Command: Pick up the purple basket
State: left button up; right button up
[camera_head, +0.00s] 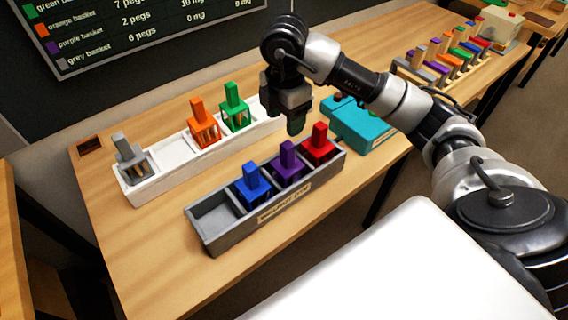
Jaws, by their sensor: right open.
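The purple basket (289,166) stands upright in the grey tray (213,226), between the blue basket (252,187) and the red basket (319,147). Its handle points up. My right gripper (296,128) hangs fingers down, just behind and above the purple and red baskets. It is open, and nothing shows held in it. The exact gap between its fingers and the baskets is hard to tell. My left gripper is out of view.
A white tray (150,192) behind holds a grey (131,158), an orange (203,127) and a green basket (236,110). A teal device (362,128) stands to the right. Several coloured pieces (448,55) stand farther back. The grey tray's left compartment is empty.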

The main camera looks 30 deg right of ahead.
aim_at(288, 144)
notch_tip(288, 144, down, 5)
jog(key=shift+s+r, duration=0.1)
jog(key=shift+r, duration=0.1)
jog(key=f, duration=0.1)
jog(key=f+p, duration=0.1)
jog(key=f, duration=0.3)
jog(key=shift+s+d+p, duration=0.15)
jog(key=shift+s+p, duration=0.1)
jog(key=shift+p, duration=0.1)
jog(key=shift+f, duration=0.2)
grip_shut()
